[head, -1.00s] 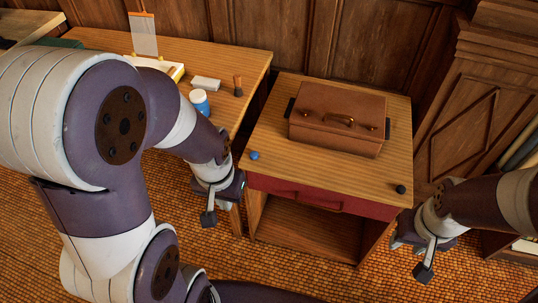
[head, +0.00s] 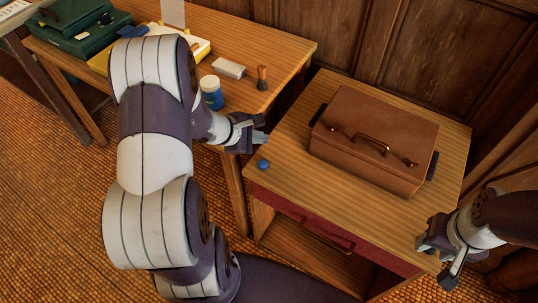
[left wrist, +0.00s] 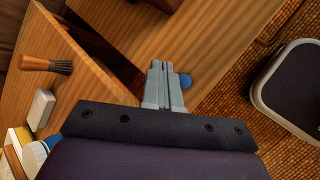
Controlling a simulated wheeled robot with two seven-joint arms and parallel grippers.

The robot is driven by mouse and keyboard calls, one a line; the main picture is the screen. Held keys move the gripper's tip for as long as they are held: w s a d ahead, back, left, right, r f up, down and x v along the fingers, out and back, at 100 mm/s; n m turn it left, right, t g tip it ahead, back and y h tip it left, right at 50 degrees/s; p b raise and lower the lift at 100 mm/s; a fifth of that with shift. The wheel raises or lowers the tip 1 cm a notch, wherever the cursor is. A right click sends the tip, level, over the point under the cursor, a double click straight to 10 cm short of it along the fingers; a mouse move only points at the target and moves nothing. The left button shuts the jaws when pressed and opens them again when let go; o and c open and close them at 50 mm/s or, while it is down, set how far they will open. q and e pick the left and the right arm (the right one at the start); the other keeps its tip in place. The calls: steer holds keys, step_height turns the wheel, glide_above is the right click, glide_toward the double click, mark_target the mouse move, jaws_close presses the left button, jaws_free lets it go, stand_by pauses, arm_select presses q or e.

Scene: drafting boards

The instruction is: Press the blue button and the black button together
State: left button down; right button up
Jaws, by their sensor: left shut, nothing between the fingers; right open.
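The blue button (head: 263,165) is a small dome at the front left corner of the wooden cabinet top (head: 290,140). My left gripper (head: 262,137) is shut and empty, just behind and above the blue button in the head view. In the left wrist view the shut fingertips (left wrist: 163,68) appear over the cabinet top, and the blue button (left wrist: 185,81) shows partly behind their right side. I cannot tell whether they touch. My right gripper (head: 437,262) is open at the cabinet's front right corner. The black button is not visible now; the right gripper covers that corner.
A brown leather case (head: 372,142) fills the back of the cabinet top. A table at left holds a blue and white jar (head: 211,93), a white block (head: 229,68), a brush (head: 262,78) and green boxes (head: 82,27). The front strip of the cabinet top is clear.

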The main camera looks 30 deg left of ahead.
arm_select(q)
steer(key=shift+r, duration=0.3)
arm_select(e)
steer(key=shift+s+a, duration=0.1)
steer(key=shift+s, duration=0.15)
arm_select(q)
steer(key=shift+f, duration=0.1)
arm_select(e)
steer(key=shift+w, duration=0.1)
arm_select(q)
steer(key=b, duration=0.7)
glide_above(260, 165)
step_height(260, 165, down, 8)
steer(key=shift+r, duration=0.1)
steer(key=shift+f, duration=0.45)
arm_select(e)
step_height(260, 165, down, 7)
steer(key=shift+f, duration=0.2)
arm_select(q)
steer(key=shift+b, duration=0.3)
steer(key=shift+f+b, duration=0.4)
steer(key=shift+b, duration=0.15)
arm_select(e)
steer(key=shift+f, duration=0.6)
